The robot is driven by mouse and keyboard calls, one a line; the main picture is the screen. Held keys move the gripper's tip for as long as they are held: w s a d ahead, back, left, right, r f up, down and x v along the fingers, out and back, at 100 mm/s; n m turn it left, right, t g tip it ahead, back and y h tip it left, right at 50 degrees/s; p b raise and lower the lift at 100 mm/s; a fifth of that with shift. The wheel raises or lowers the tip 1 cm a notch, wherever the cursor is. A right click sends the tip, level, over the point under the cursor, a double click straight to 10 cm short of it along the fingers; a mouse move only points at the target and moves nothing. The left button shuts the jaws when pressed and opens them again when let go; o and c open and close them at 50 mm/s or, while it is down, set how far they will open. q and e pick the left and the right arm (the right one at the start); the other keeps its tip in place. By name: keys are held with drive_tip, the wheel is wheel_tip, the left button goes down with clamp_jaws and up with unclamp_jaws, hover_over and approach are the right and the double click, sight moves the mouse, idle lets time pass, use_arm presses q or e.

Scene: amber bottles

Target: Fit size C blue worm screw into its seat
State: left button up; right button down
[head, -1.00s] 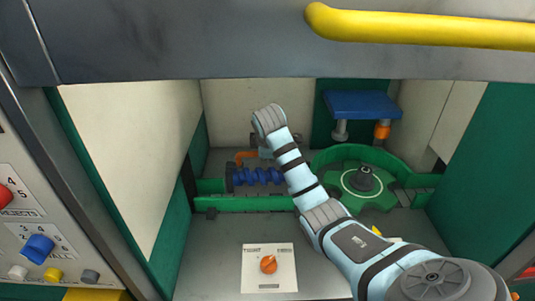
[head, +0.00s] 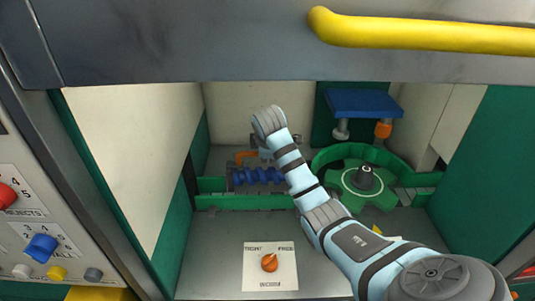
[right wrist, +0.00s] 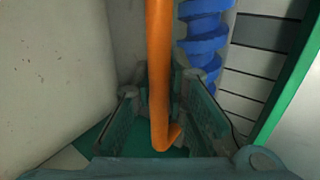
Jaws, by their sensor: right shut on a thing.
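The orange bar (right wrist: 159,75) is a bent handle and shows in the head view (head: 246,156) behind the screw. My right gripper (head: 265,153) is shut on this handle, with its fingers on both sides of it. My right forearm hides the right end of the screw. My left gripper is not in view.
A green star wheel (head: 367,186) with a curved green guide stands right of my arm. A blue block (head: 365,103) is above it. A plate with an orange knob (head: 269,263) marked TIGHT and FREE is in front. A yellow bar (head: 430,31) crosses above.

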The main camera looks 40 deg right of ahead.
drive_tip(key=c, duration=1.5)
unclamp_jaws()
drive_tip(key=shift+f, duration=0.1)
drive_tip(key=shift+a, duration=0.1)
drive_tip(key=v, duration=0.7)
drive_tip(key=shift+s+a, duration=0.1)
drive_tip(key=shift+s, duration=0.05)
